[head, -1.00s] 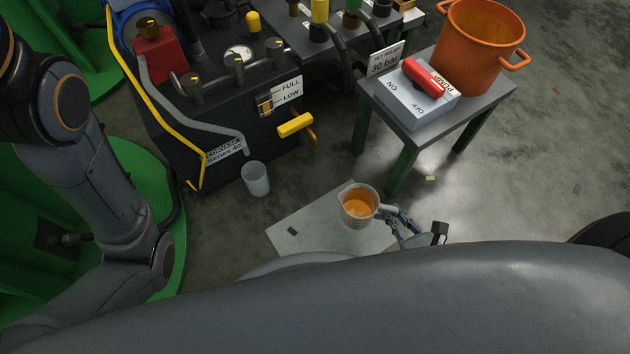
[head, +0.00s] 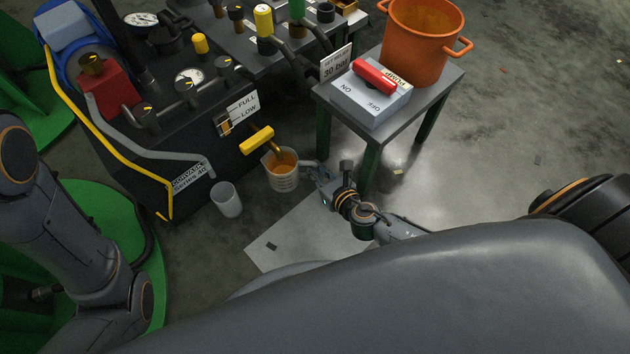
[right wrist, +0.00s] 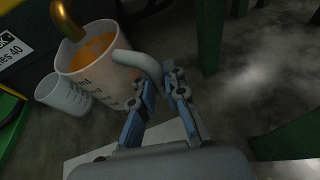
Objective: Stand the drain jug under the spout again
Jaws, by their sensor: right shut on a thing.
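The drain jug (head: 283,178) is a clear measuring jug with orange liquid in it. It is close to upright under the yellow-handled spout (head: 284,157) of the black machine. In the right wrist view the jug (right wrist: 112,88) shows its printed scale, and the brass spout (right wrist: 66,20) hangs over its mouth. My right gripper (head: 318,176) is at the jug's right side; in the right wrist view its fingers (right wrist: 162,92) are closed on the handle. I cannot tell whether the jug's base touches the floor. My left gripper is not in view.
A small clear cup (head: 226,199) stands left of the jug beneath a grey hose. A grey table (head: 400,122) with green legs, an orange pot (head: 421,45) and a pump switch box (head: 368,95) is to the right. A pale sheet (head: 300,238) lies on the floor.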

